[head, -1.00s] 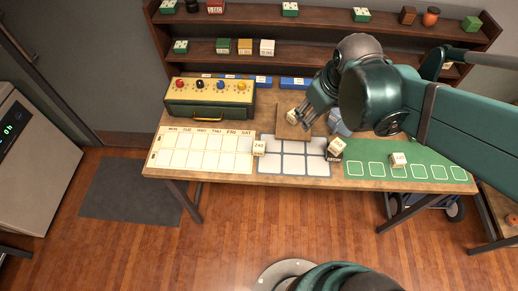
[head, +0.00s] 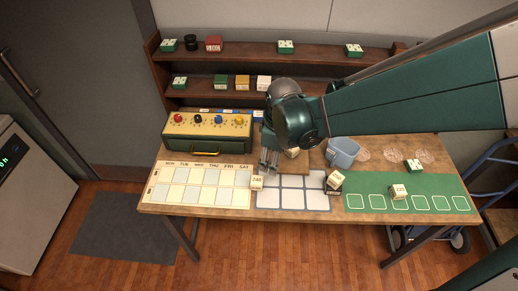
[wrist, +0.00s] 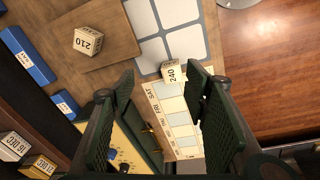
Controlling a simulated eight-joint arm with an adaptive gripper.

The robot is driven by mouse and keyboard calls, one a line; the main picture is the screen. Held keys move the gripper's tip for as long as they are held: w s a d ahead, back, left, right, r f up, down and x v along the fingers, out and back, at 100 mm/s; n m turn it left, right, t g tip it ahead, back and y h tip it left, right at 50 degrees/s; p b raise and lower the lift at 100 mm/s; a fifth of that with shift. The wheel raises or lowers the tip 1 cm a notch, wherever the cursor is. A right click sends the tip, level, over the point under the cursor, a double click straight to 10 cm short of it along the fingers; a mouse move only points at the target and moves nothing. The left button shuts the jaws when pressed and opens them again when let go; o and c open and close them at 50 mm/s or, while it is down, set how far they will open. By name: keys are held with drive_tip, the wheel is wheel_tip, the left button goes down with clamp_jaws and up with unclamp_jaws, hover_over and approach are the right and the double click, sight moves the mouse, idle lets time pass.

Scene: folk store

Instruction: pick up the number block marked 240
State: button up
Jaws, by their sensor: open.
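The number block marked 240 (head: 257,182) is a small cream cube on the table, between the weekday calendar sheet (head: 200,184) and the grey grid mat (head: 292,192). It also shows in the wrist view (wrist: 173,72), ahead of my fingers, its number turned sideways. My gripper (head: 269,160) is open and empty above the table, a little behind and to the right of the block. In the wrist view my gripper (wrist: 160,85) has its two dark fingers wide apart, with the block beyond the gap between their tips, not touched.
A block marked 210 (wrist: 89,41) sits on a brown board (wrist: 110,50). A box with coloured knobs (head: 208,138), a blue bin (head: 343,152) and shelves (head: 220,97) are behind.

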sight(257, 180)
drive_tip(key=a+f+n, duration=0.1)
drive_tip(key=f, duration=0.1)
drive_tip(key=a+f+n+g, duration=0.1)
drive_tip(key=a+f, duration=0.1)
drive_tip(key=f, duration=0.1)
drive_tip(key=a+f+n, duration=0.1)
drive_tip(key=a+f, duration=0.1)
drive_tip(key=shift+a+f+h, duration=0.25)
drive_tip(key=shift+f+h, duration=0.05)
drive_tip(key=shift+f, duration=0.1)
drive_tip(key=shift+w+f+b, duration=0.1)
drive_tip(key=shift+f+b, duration=0.25)
drive_tip(key=shift+f, duration=0.95)
drive_tip(key=shift+a+f, duration=0.1)
drive_tip(key=shift+f, duration=2.5)
drive_tip(key=c, duration=1)
